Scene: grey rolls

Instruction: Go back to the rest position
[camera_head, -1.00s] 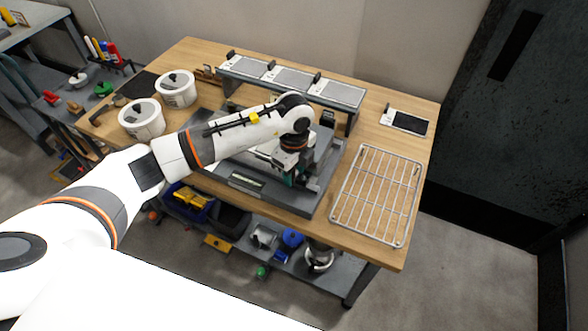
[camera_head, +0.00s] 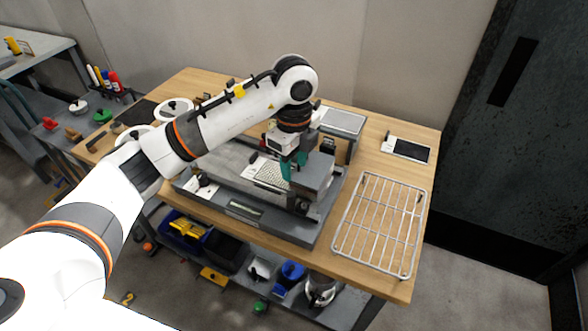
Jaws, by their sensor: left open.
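My left arm comes in from the left and reaches over the wooden table. My left gripper (camera_head: 292,168) hangs down from its wrist, with teal finger parts, above the grey machine (camera_head: 240,208) on the table. It is open and I see nothing held in it. The part of the machine right behind the fingers is hidden. My right gripper is not in view.
A wire rack (camera_head: 380,225) lies at the table's right, with a tablet-like device (camera_head: 406,149) behind it. A raised stand (camera_head: 343,122) is at the back, partly hidden by my arm. White pots (camera_head: 174,110) stand at the left.

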